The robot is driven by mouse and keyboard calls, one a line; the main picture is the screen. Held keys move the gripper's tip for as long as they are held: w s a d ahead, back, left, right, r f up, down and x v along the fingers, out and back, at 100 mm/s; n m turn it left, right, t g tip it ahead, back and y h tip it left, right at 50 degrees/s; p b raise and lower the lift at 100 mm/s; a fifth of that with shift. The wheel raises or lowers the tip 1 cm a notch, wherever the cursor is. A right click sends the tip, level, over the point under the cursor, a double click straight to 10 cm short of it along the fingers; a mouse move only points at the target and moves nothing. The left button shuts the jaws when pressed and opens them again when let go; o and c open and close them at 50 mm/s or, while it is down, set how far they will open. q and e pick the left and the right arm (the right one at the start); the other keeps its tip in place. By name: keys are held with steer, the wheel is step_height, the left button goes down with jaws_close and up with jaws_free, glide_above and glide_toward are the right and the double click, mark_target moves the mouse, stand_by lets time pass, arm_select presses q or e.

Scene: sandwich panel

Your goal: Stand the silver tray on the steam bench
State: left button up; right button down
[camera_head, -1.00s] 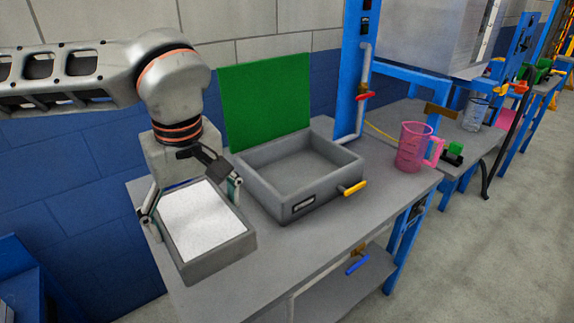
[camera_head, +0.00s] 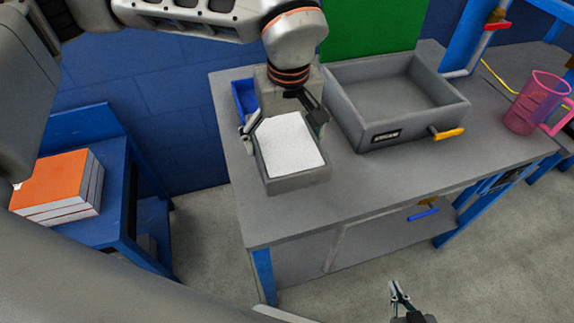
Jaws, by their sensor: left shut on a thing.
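The silver tray (camera_head: 300,181) is a grey shallow tray with a white, flat filling. It is level at the left end of the grey steam bench (camera_head: 400,178), beside the left wall of an open grey basin. My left gripper (camera_head: 283,130) is shut on the tray, with a finger at each side near its back end. I cannot tell whether the tray's underside touches the bench top. My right gripper (camera_head: 400,296) shows only at the bottom edge, low in front of the bench and away from the tray; its jaw state is unclear.
The open grey basin (camera_head: 452,108) has a yellow handle (camera_head: 448,134) and a green panel behind it. A pink jug (camera_head: 532,106) stands at the right. A blue bin (camera_head: 243,99) is behind the tray. Orange-topped boxes (camera_head: 62,178) lie on a blue stand at left.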

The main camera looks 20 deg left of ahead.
arm_select(q)
step_height(320, 180, down, 10)
steer(key=shift+r, duration=0.15)
stand_by(0.3)
steer(key=shift+b, duration=0.3)
steer(key=o, duration=1.2)
steer(key=shift+c, duration=0.2)
steer(key=shift+r, duration=0.5)
steer(key=r, duration=0.6)
steer(key=s+r, duration=0.1)
steer(key=r, duration=0.3)
steer(key=shift+d+p, duration=0.35)
steer(key=shift+d, duration=0.05)
steer(key=shift+s+r, duration=0.1)
steer(key=shift+r, duration=0.4)
